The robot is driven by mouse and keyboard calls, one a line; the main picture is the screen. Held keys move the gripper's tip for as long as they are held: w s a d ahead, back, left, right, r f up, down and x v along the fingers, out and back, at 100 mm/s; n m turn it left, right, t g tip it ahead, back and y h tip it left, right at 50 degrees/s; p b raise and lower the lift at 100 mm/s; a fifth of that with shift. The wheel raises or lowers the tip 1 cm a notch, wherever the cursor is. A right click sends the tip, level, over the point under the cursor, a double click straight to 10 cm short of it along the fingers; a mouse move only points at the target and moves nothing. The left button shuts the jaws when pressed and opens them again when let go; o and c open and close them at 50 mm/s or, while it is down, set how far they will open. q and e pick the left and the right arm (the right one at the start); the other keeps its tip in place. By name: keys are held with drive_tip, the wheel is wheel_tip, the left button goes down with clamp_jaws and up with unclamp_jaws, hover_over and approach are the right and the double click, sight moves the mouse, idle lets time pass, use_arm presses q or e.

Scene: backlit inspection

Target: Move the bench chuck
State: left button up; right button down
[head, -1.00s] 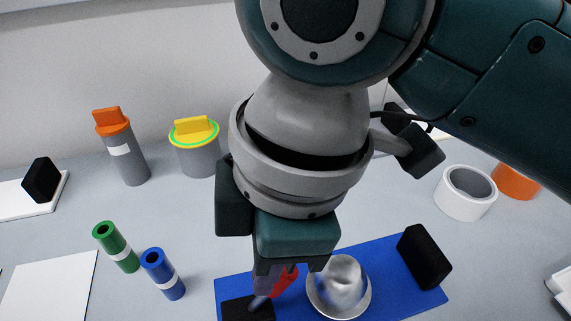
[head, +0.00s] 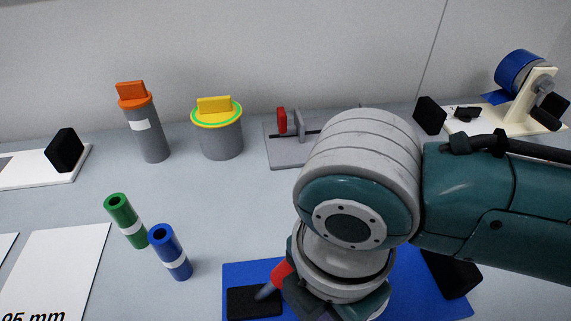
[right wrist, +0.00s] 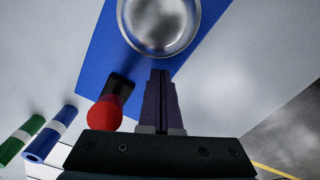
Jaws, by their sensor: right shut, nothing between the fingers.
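Nothing is labelled as the bench chuck, so I cannot tell which thing it is. A silver domed metal piece (right wrist: 158,22) with a round flange sits on a blue mat (right wrist: 98,55) in the right wrist view; in the head view my right arm hides it. My right gripper (right wrist: 162,78) is shut and empty, its fingertips just short of the flange in that picture; I cannot tell whether they touch it. A grey-based device (head: 290,152) with upright plates and a red part stands at the back. My left gripper is not in view.
Green (head: 126,221) and blue (head: 169,252) tubes stand left of the mat. Orange-capped (head: 150,132) and yellow-capped (head: 220,138) canisters stand behind. A cream stand (head: 525,105) holds a blue roll.

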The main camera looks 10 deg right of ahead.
drive_tip(key=shift+w+d, duration=0.4)
drive_tip(key=shift+d, duration=0.3)
drive_tip(key=shift+w+d+r, duration=0.1)
drive_tip(key=shift+d, duration=0.1)
drive_tip(key=d, duration=0.1)
drive_tip(key=w+d+p, duration=0.1)
drive_tip(key=d+p, duration=0.1)
drive_tip(key=shift+w+d, duration=0.2)
drive_tip(key=shift+w, duration=0.2)
drive_tip(key=shift+a, duration=0.1)
